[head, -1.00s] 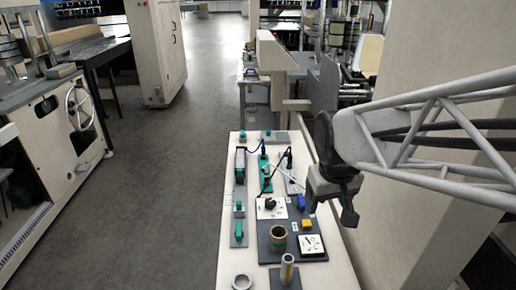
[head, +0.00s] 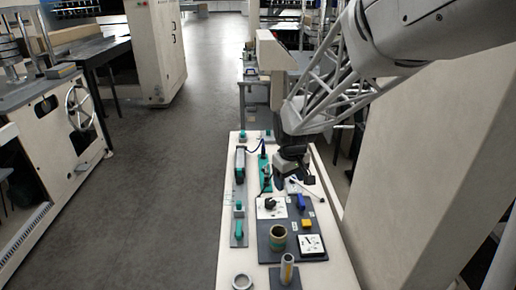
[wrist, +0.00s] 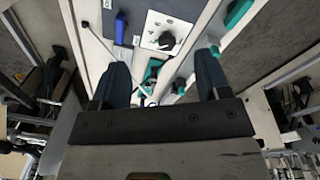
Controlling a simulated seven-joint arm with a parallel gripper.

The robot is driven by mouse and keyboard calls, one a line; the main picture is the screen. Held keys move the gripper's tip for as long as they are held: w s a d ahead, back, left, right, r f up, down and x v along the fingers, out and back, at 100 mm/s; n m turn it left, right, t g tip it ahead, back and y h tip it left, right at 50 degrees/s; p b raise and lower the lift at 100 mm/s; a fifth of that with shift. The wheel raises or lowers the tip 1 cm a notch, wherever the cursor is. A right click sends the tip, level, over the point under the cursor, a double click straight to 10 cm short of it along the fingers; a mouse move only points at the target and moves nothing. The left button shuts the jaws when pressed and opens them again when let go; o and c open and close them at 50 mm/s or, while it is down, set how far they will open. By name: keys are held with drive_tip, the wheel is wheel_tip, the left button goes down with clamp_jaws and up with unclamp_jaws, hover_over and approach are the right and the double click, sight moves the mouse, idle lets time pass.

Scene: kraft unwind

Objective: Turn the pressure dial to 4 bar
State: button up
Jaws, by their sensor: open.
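The dial is a black knob (head: 270,203) on a white square plate (head: 265,214), set on the bench's dark panel. In the wrist view the knob (wrist: 166,41) and its plate (wrist: 180,27) lie beyond the fingertips, near the top middle. The scale marks are too small to read. My gripper (head: 288,184) hangs above the bench, just behind and to the right of the dial in the head view. Its two dark fingers (wrist: 161,76) are apart with nothing held between them, and they do not touch the knob.
A blue block (head: 301,202), a yellow block (head: 307,224), a white-faced gauge (head: 311,244) and a brown-green ring (head: 278,238) are right of or in front of the dial. A cylinder (head: 287,268) stands near the front.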

sight(270, 201)
drive_tip(key=w+a+f+n, duration=0.1)
drive_tip(key=w+f, duration=0.2)
drive_tip(key=w+a+f, duration=0.2)
drive_tip(key=w+f, duration=0.2)
drive_tip(key=w+a+f+n, duration=0.1)
drive_tip(key=w+f, duration=0.2)
drive_tip(key=f, duration=0.1)
drive_tip(key=shift+w+a+f+n+g, duration=0.2)
drive_tip(key=shift+w+a+n+g, duration=0.1)
drive_tip(key=shift+w+g, duration=0.1)
drive_tip(key=shift+f, duration=0.1)
drive_tip(key=shift+d+f, duration=0.15)
drive_tip(key=shift+f, duration=3.65)
drive_tip(key=c, duration=0.9)
drive_tip(key=shift+c, duration=0.2)
